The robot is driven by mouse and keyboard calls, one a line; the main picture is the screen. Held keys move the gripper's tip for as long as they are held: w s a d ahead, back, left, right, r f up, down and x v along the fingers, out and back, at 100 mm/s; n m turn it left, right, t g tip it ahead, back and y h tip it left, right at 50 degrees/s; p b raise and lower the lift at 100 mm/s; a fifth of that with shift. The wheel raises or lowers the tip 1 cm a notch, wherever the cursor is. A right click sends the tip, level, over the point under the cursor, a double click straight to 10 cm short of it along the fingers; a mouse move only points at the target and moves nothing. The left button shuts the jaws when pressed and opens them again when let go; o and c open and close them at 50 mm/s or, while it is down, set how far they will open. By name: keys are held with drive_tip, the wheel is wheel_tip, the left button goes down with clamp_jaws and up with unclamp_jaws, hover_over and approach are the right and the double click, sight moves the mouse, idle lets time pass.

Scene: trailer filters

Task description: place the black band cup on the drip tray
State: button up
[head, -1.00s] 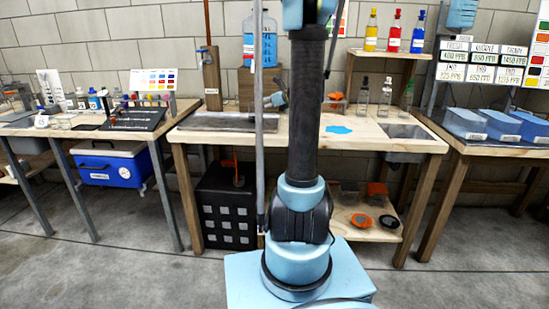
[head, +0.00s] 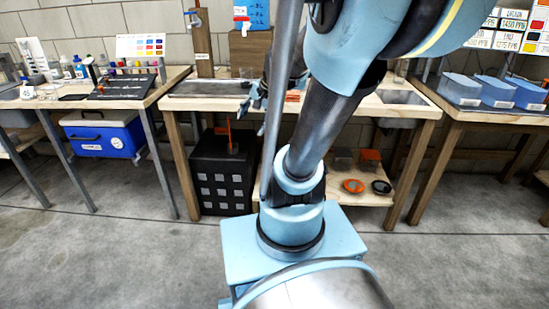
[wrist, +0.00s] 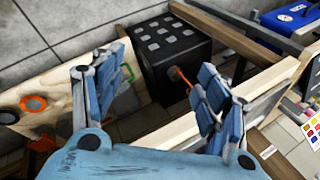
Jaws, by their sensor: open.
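A black ring (head: 381,187), which may be the black band cup, lies on the lower shelf of the middle bench. In the wrist view a dark ring (wrist: 8,116) shows at the left edge. I cannot tell for sure that it is the cup. A flat grey metal tray (head: 215,89), possibly the drip tray, is set in the left part of the bench top. My gripper is open and empty in the wrist view (wrist: 163,62), its blue fingers spread above the bench's front edge. In the head view it is largely hidden behind my arm.
An orange ring (head: 353,186) lies left of the black one. A black crate (head: 226,172) with grey squares stands on the floor under the bench, and a blue cooler (head: 103,133) is further left. A second grey insert (head: 402,97) is at the bench's right. Floor in front is clear.

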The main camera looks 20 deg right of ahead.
drive_tip(key=s+d+f+n+g+h, duration=0.1)
drive_tip(key=s+d+f+n, duration=0.1)
drive_tip(key=s, duration=0.5)
drive_tip(key=s+d+f+n+g+h, duration=0.1)
drive_tip(key=s+d+f+n+h, duration=0.1)
drive_tip(key=s+f+n, duration=0.3)
drive_tip(key=shift+s+n, duration=1.05)
drive_tip(key=shift+n, duration=0.05)
